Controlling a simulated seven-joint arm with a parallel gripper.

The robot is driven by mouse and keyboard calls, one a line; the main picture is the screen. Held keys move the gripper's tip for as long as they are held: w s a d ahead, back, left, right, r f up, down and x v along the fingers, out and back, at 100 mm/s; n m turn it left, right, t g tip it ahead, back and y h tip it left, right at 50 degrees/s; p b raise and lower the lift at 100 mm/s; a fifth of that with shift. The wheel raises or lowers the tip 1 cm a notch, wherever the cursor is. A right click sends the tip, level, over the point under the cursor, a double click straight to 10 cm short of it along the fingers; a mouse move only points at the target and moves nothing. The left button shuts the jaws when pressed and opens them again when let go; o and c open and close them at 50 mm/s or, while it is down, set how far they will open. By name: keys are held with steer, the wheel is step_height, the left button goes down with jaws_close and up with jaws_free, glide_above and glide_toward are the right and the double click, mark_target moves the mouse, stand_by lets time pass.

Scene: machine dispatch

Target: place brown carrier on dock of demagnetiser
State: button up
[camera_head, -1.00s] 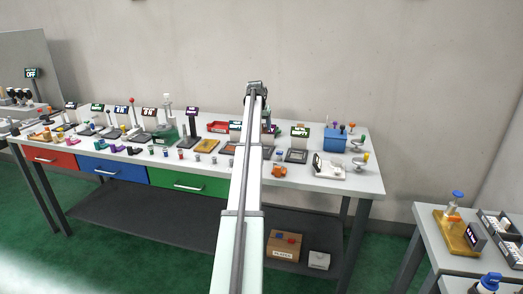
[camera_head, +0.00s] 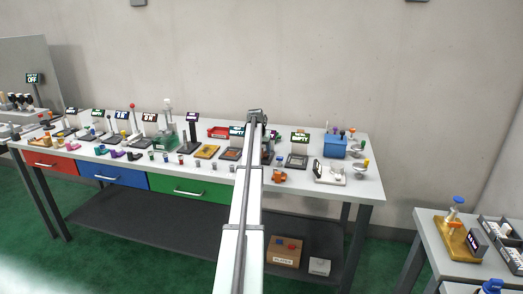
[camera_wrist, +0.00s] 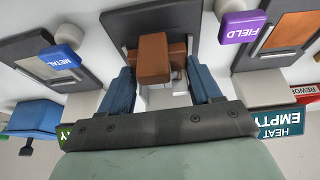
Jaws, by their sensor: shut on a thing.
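In the wrist view my gripper (camera_wrist: 161,80) has blue fingers on both sides of the brown carrier (camera_wrist: 154,58), a block with a brown top, and is shut on it. The carrier is over a dark dock plate (camera_wrist: 190,22); I cannot tell if it touches. A purple FIELD label (camera_wrist: 244,27) stands beside this plate, and no machine name is readable on it. In the head view my arm reaches the back of the table, and its far end hides the gripper and carrier.
A blue METAL label (camera_wrist: 60,60) and another dark dock flank the plate. A display reading HEAT EMPTY (camera_wrist: 281,122) is near the right finger. In the head view an orange object (camera_head: 279,177) and a blue box (camera_head: 335,146) stand right of my arm.

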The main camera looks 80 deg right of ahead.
steer(key=shift+f, duration=0.6)
steer(key=o, duration=1.1)
steer(key=shift+c, duration=0.2)
steer(key=shift+o, duration=0.4)
steer(key=shift+w, duration=0.1)
steer(key=shift+w, duration=0.1)
steer(key=shift+r, duration=0.4)
steer(key=v, duration=1.2)
steer(key=shift+s+r, duration=0.2)
steer(key=shift+r, duration=0.1)
